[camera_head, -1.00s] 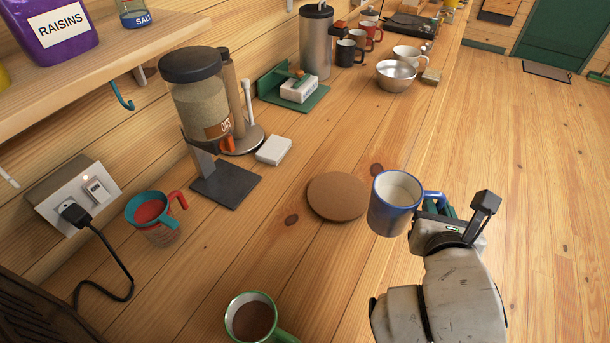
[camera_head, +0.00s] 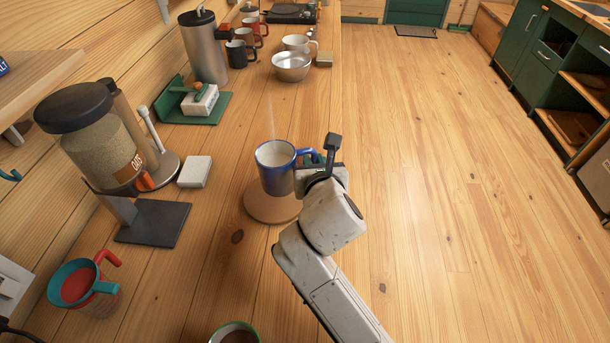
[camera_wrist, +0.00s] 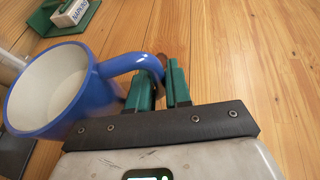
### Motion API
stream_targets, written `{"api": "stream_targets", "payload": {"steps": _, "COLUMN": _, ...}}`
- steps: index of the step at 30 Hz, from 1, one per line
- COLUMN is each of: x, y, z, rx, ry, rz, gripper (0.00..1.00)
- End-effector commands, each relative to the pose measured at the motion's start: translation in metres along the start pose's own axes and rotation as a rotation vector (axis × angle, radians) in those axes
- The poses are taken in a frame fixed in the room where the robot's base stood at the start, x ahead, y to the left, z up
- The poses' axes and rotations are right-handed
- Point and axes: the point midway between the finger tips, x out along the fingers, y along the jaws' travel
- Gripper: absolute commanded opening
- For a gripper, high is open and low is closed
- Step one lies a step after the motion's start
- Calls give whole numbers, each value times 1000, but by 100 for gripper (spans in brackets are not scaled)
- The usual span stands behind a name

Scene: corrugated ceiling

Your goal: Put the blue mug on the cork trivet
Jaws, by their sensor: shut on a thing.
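The blue mug (camera_head: 275,173) is upright with a pale inside, its handle toward the right. It also shows at the left of the wrist view (camera_wrist: 62,95). My gripper (camera_head: 316,160) is shut on the mug's handle, with its green fingers (camera_wrist: 162,88) around the handle in the wrist view. The round cork trivet (camera_head: 268,208) lies on the wooden counter. The mug is over it in the head view and hides its far part. I cannot tell whether the mug's base touches the cork.
An oats dispenser (camera_head: 95,135) and a white block (camera_head: 195,171) stand to the left. A metal bowl (camera_head: 291,67) and several mugs stand farther back. Counter around the trivet is mostly clear.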

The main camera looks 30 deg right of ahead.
Motion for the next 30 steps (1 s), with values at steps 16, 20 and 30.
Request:
{"api": "stream_targets", "payload": {"steps": 16, "x": 38, "y": 15, "z": -29, "rx": -1, "ry": -4, "rz": 0, "gripper": 0}}
{"api": "stream_targets", "payload": {"steps": 20, "x": 44, "y": 14, "z": -44, "rx": -1, "ry": -4, "rz": 1, "gripper": 0}}
{"api": "stream_targets", "payload": {"steps": 30, "x": 46, "y": 15, "z": -48, "rx": 1, "ry": -6, "rz": 2, "gripper": 0}}
